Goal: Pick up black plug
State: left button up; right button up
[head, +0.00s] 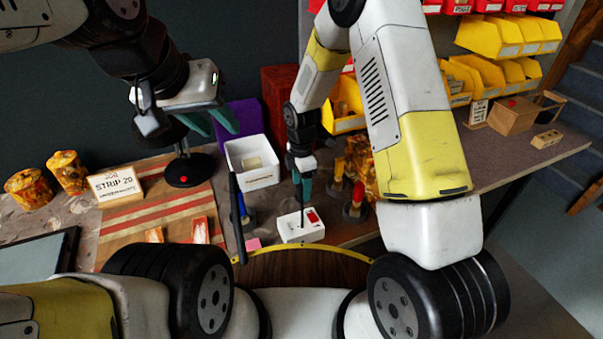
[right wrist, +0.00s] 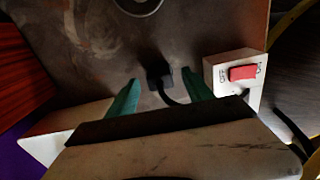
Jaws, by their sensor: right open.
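The black plug (right wrist: 157,76) shows in the right wrist view against the brown bench top, with a black cable curving down from it. My right gripper (right wrist: 160,80) is open, its two green fingers on either side of the plug with gaps; I cannot tell whether they are level with it. In the head view my right gripper (head: 302,185) points down just behind a white switch box, and the plug is not clearly visible there. My left gripper (head: 210,121) is open and empty, raised over the left part of the bench.
The white box with a red switch (right wrist: 243,72) is right of the plug; it also shows in the head view (head: 300,233). A white bin (head: 252,172) stands left of my right gripper. Jars and tools (head: 355,185) stand close on its right. A striped board (head: 155,215) lies left.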

jog(key=shift+f, duration=0.7)
grip_shut()
jog(key=shift+r, duration=0.8)
jog(key=shift+s+a+r, duration=0.1)
jog(key=shift+r, duration=0.45)
jog(key=shift+s+a+r, duration=0.1)
jog(key=shift+r, duration=0.45)
jog(key=s+a+r, duration=0.1)
jog(key=s+a, duration=0.9)
jog(key=s, duration=0.1)
jog(key=shift+s, duration=0.35)
